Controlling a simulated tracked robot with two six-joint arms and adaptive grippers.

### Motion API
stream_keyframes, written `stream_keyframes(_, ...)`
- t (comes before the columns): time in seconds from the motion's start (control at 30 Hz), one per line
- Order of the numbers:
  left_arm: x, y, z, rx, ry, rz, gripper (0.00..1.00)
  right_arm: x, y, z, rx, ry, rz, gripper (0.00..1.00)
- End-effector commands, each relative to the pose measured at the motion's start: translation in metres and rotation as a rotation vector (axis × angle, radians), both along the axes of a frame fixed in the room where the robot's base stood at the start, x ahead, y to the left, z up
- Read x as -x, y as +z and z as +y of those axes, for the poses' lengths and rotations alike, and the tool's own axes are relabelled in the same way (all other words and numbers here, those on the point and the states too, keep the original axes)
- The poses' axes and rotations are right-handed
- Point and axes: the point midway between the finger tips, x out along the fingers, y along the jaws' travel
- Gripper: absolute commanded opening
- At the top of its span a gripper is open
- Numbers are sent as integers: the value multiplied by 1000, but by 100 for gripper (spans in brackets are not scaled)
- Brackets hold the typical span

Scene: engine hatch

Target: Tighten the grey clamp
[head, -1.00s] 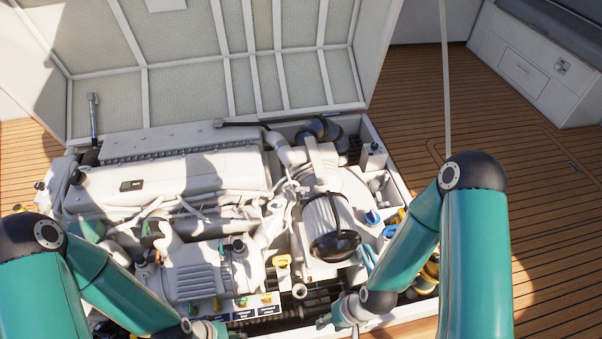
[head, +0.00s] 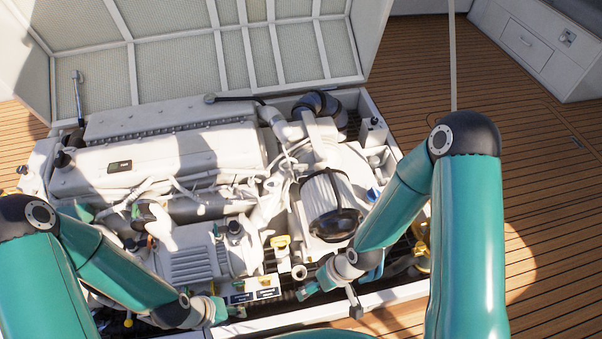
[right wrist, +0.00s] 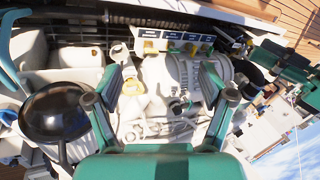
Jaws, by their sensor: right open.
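I cannot make out the grey clamp with certainty in either view. My right gripper (head: 331,296) is over the front edge of the engine bay, right of the label panel (head: 252,293). In the right wrist view my right gripper (right wrist: 162,78) is open, its fingers apart with nothing between them, facing white engine parts and hoses (right wrist: 165,105). My left gripper (head: 224,309) is low in the head view, just left of the label panel. Its fingers are too small to tell whether they are open.
The white engine (head: 160,165) fills the bay under the raised hatch lid (head: 180,75). A black-rimmed canister (head: 333,200) and a yellow handle (head: 281,242) stand near my right gripper. The wooden deck (head: 520,200) is clear at right.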

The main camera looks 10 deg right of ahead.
Motion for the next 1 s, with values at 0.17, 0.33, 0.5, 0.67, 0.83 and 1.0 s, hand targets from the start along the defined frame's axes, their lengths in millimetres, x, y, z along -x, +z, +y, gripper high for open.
stream_keyframes(0.17,0,-92,0,0,0,1,40,-25,-61,8,51,576,-201,81)
stream_keyframes(0.33,0,-160,0,0,0,1,40,-64,-97,-7,233,1148,-390,81)
stream_keyframes(0.5,0,-228,0,0,0,1,40,-129,-113,-27,555,1676,-542,81)
stream_keyframes(0.67,0,-287,0,0,0,1,40,-199,-93,-37,982,2061,-617,81)
stream_keyframes(0.83,0,-330,0,0,0,0,40,-250,-45,-32,1434,2273,-607,81)
stream_keyframes(1.0,0,-348,0,0,0,0,40,-270,-5,-26,1711,2331,-565,81)
